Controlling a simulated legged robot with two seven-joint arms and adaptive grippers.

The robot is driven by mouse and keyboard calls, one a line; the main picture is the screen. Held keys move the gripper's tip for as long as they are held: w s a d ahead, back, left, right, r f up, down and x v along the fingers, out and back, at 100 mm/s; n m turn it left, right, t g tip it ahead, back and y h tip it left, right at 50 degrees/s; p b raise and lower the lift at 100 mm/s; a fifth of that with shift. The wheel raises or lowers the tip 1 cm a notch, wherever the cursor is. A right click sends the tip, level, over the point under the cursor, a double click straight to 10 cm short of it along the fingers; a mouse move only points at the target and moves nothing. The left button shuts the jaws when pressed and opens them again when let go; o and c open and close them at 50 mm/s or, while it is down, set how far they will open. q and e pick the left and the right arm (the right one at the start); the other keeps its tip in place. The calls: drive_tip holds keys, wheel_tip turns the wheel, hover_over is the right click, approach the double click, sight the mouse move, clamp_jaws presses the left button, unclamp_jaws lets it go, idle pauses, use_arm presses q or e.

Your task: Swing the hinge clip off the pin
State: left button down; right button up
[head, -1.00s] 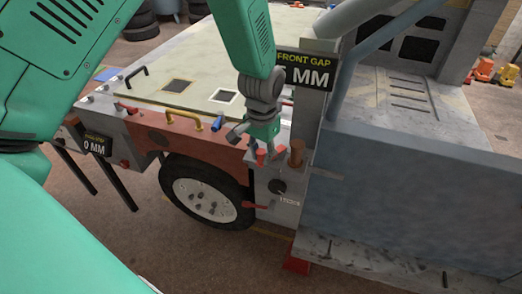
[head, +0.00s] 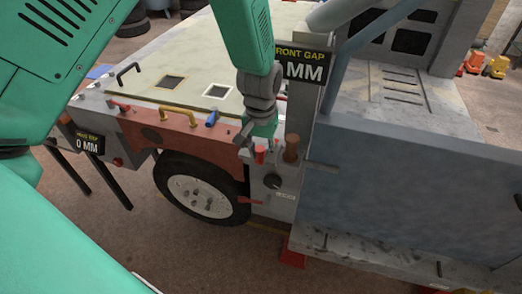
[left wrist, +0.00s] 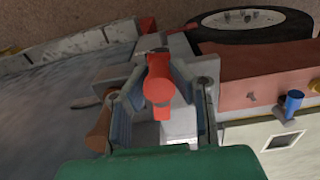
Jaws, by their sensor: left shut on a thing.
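My left gripper (head: 262,150) reaches down to the front corner of the vehicle frame, beside the brown post. In the left wrist view its two fingers (left wrist: 160,92) stand on either side of a red clip (left wrist: 158,80) and are shut on it. The same red clip shows small in the head view (head: 259,157), at the fingertips. The clip is still at the frame corner. The pin is hidden by the clip and fingers, and I cannot tell whether the clip is around it. My right gripper is not in view.
A black gap display (head: 302,66) stands behind, and a blue-grey panel (head: 400,200) fills the right.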

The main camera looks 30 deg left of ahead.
use_arm(q)
drive_tip(key=c, duration=1.3)
unclamp_jaws()
drive_tip(key=shift+s+d+f, duration=0.1)
drive_tip(key=shift+s+f, duration=0.1)
drive_tip(key=shift+s, duration=0.1)
drive_tip(key=shift+w+r, duration=0.1)
drive_tip(key=shift+w+r, duration=0.1)
drive_tip(key=shift+r, duration=0.5)
wheel_tip(320, 180, up, 11)
drive_tip(key=shift+f, duration=0.15)
